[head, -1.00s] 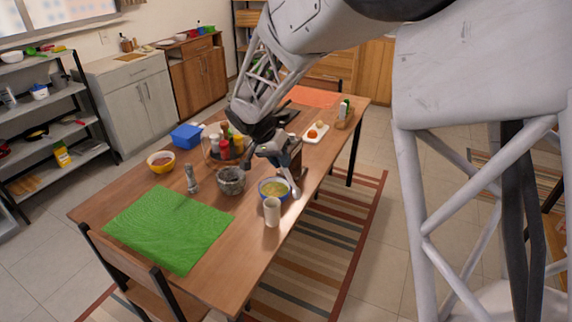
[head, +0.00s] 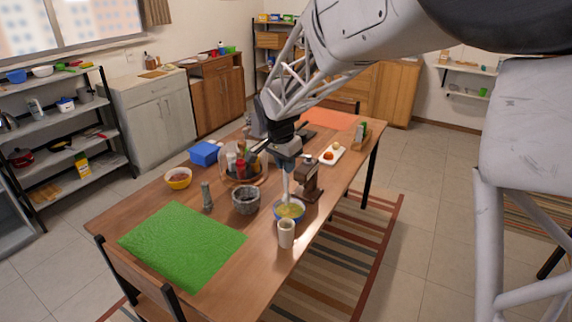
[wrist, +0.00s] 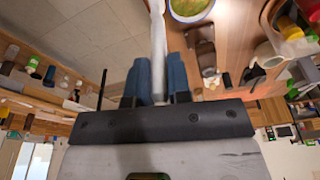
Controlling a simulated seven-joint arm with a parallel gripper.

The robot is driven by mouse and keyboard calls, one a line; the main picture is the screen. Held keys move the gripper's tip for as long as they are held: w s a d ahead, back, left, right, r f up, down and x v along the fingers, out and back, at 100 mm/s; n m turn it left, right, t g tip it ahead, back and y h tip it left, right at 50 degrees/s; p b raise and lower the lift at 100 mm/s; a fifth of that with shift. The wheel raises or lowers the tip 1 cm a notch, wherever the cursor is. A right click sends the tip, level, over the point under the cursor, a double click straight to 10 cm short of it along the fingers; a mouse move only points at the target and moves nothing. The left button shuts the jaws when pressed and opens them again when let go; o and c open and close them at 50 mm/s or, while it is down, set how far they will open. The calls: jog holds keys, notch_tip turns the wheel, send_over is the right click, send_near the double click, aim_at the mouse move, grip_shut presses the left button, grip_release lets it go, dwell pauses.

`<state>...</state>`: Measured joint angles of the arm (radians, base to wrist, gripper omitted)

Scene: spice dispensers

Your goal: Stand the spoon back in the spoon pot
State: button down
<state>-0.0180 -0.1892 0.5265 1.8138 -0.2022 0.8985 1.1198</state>
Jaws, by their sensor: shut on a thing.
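My gripper (head: 287,163) is shut on a pale spoon (head: 286,187), which hangs down nearly upright. In the wrist view the spoon's shaft (wrist: 158,45) runs out between my blue fingers (wrist: 157,85), and its far end is cut off by the picture edge. In the head view the spoon's lower end overlaps the blue-rimmed bowl of yellow food (head: 291,209); I cannot tell whether it touches. A cream cylindrical pot (head: 286,235), probably the spoon pot, stands on the table just in front of the bowl, and my gripper is above and behind it.
A grey mortar (head: 245,201) stands left of the bowl, and a brown grinder-like object (head: 309,183) close to its right. A carousel of bottles (head: 243,172) stands behind the mortar. A green mat (head: 182,245) covers the table's near left. The table's right edge is close to the pot.

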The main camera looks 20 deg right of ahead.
aim_at(286, 194)
jog(key=shift+f, duration=0.2)
jog(key=shift+f, duration=6)
jog(key=c, duration=1)
grip_release()
jog(key=shift+r, duration=0.1)
jog(key=shift+s+a+r, duration=0.15)
jog(key=shift+a+r, duration=0.05)
jog(key=shift+r, duration=1.05)
jog(key=shift+s+a+r, duration=0.1)
jog(key=shift+a+r, duration=0.15)
jog(key=shift+r, duration=0.95)
jog(key=shift+s+a+r, duration=0.15)
jog(key=shift+a+r, duration=0.05)
jog(key=shift+r, duration=1.05)
